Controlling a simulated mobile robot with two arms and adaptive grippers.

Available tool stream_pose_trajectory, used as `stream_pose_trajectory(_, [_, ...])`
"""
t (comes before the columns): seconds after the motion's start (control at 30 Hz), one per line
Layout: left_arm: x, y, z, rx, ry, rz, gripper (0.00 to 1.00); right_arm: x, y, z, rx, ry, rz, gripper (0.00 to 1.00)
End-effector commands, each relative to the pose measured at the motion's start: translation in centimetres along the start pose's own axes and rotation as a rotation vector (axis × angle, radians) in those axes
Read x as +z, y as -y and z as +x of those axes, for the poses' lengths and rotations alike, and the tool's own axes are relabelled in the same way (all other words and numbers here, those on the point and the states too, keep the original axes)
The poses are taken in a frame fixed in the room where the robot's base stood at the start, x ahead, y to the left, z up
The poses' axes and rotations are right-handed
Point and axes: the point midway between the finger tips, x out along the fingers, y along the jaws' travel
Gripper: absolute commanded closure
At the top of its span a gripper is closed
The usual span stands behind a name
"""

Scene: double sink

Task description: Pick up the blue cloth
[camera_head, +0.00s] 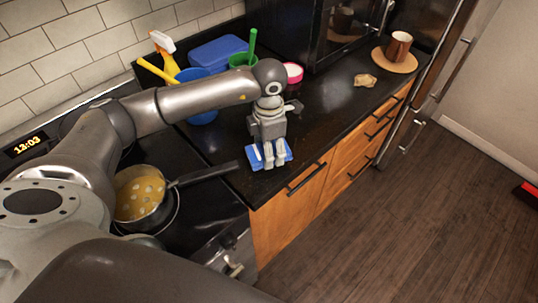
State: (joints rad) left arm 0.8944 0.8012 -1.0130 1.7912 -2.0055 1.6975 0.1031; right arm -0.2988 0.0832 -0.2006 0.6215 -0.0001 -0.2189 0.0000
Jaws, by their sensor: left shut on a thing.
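The blue cloth (284,157) lies at the front edge of the black counter (316,128), to the right of the pan handle. My left gripper (268,160) points down at it, and its fingers are shut on the cloth. The cloth shows on both sides of the fingers. I cannot tell whether it is lifted off the counter. My right gripper is not in view.
A pan (146,196) with yellowish food sits on the stove at left, its handle reaching toward the cloth. Behind my arm are a yellow spray bottle (165,52), a blue box (216,52) and a green container (241,59). A brown mug (399,45) stands on a round board at the back right.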

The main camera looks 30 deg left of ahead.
Motion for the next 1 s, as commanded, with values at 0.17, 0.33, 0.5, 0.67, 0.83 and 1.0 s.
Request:
stream_pose_trajectory(0.17, [-0.1, 2.6, -3.6, 0.004, 0.009, 0.007, 0.69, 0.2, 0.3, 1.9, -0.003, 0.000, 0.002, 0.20])
stream_pose_trajectory(0.33, [-0.7, 6.5, -7.0, 0.003, 0.007, 0.010, 0.69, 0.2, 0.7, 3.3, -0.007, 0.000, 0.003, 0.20])
stream_pose_trajectory(0.5, [-1.3, 10.3, -8.9, 0.004, 0.005, 0.008, 0.69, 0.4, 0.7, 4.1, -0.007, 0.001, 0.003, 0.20])
stream_pose_trajectory(0.67, [-1.6, 12.5, -10.1, 0.003, 0.003, 0.004, 0.69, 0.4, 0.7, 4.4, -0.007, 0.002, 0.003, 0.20])
stream_pose_trajectory(0.83, [-1.8, 13.7, -10.6, 0.002, 0.002, 0.001, 0.69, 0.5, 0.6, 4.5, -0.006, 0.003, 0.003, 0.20])
stream_pose_trajectory(1.0, [-1.9, 13.9, -10.6, 0.001, 0.000, 0.009, 0.69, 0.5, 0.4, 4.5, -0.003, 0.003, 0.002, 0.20])
